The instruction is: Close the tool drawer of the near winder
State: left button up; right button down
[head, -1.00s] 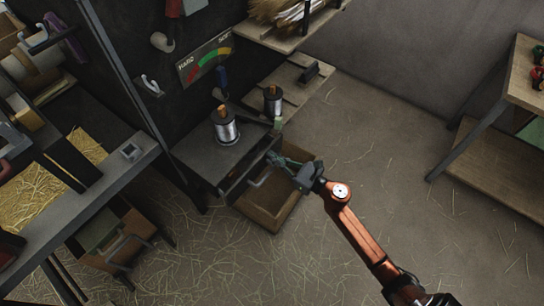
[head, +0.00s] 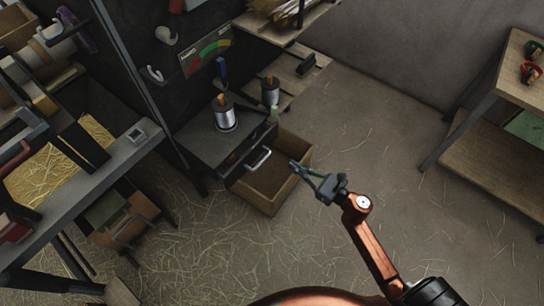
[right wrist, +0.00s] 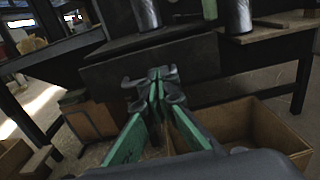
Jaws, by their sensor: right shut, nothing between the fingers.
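A dark drawer front (head: 247,154) with a pale bar handle (head: 258,159) sits under the dark stand that carries wire spools. A dark gap shows at its upper edge, so it looks slightly out, but how far I cannot tell. In the right wrist view a dark front panel (right wrist: 150,65) lies ahead of the fingers. My right gripper (head: 294,166) is shut and empty, to the right of the handle and apart from it, above the wooden bin. Its green fingers also show in the right wrist view (right wrist: 153,82). My left gripper is out of view.
The open wooden bin (head: 270,190) stands below the drawer. Wire spools (head: 225,114) stand on top. Another compartment with a handle (head: 122,222) is under the left bench (head: 95,183). A wooden table (head: 500,95) is at right. The straw-strewn floor between is free.

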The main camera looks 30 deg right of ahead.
jog(key=s+a+p, duration=0.2)
jog(key=a+p, duration=0.2)
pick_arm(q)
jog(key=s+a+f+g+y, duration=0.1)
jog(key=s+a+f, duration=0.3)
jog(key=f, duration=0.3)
pick_arm(e)
jog(key=b, duration=0.3)
send_near(251, 152)
jog(key=x, duration=0.6)
jog(key=shift+a, duration=0.15)
jog(key=shift+w+a+r, duration=0.15)
jog(key=shift+w, duration=0.2)
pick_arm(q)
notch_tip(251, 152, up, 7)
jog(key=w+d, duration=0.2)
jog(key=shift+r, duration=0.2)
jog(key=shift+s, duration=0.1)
